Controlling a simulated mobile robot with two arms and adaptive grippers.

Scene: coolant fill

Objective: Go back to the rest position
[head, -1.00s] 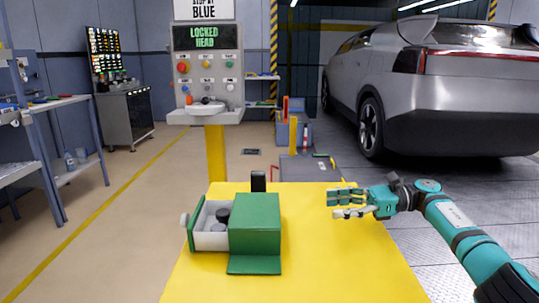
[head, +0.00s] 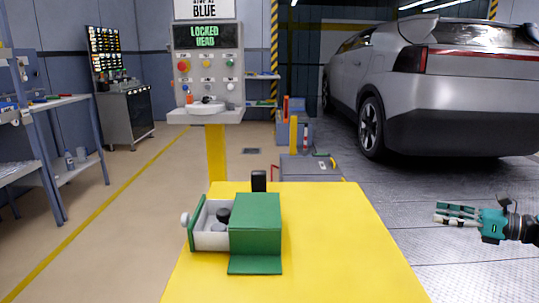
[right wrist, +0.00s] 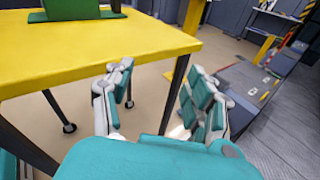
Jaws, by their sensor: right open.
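My right gripper (head: 456,214) is in the head view at the right, beyond the right edge of the yellow table (head: 340,255). It is teal and white, empty, with its fingers pointing left. In the right wrist view its fingers (right wrist: 160,105) are spread apart with nothing between them, and the yellow table top (right wrist: 110,58) lies ahead of them. My left gripper does not show in the head view.
A green box (head: 255,222) with a pulled-out white drawer (head: 211,240) stands on the table, and a small black object (head: 258,181) stands behind it. A control stand (head: 207,75) is at the back. A silver car (head: 455,95) is at the right. The table's right side is bare.

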